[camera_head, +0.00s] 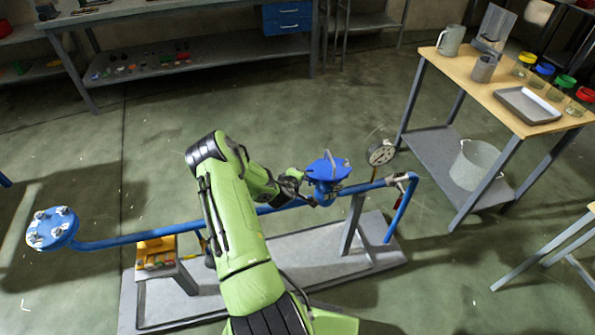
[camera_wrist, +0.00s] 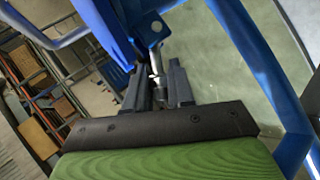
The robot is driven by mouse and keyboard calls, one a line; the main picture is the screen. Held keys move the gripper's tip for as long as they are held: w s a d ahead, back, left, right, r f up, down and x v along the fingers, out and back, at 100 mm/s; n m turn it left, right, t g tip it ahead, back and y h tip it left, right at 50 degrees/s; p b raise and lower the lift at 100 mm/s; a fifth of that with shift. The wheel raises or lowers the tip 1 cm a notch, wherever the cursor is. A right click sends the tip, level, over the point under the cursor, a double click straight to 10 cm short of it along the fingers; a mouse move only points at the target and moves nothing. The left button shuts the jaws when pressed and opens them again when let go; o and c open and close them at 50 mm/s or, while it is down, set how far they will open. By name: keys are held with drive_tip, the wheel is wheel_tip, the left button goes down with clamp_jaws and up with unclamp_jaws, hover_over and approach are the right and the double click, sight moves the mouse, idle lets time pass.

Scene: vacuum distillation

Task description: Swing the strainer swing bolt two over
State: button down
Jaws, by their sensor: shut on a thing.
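The blue strainer (camera_head: 326,172) stands on the blue pipe at the middle right of the head view, with a raised blue plate-like part on its top. My gripper (camera_head: 296,179) is at the strainer's left side. In the wrist view my gripper (camera_wrist: 160,92) is shut on a metal swing bolt (camera_wrist: 155,60), which runs between the two dark fingers up to a blue lug (camera_wrist: 150,27). The bolt's lower end is partly hidden between the fingers. In the head view my own arm and gripper hide the bolt.
The blue pipe (camera_head: 130,239) runs over a grey skid (camera_head: 375,246) to a bolted flange (camera_head: 52,229) at left. A pressure gauge (camera_head: 381,152) stands close right of the strainer. A wooden-topped table (camera_head: 470,76) with containers is at right. Open floor lies behind the pipe.

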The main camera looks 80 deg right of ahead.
drive_tip(key=shift+s+d+r+t+y+p, duration=0.1)
drive_tip(key=shift+s+r+t+y+p, duration=0.15)
drive_tip(key=shift+p, duration=0.55)
drive_tip(key=shift+m, duration=0.3)
drive_tip(key=c, duration=1.3)
unclamp_jaws()
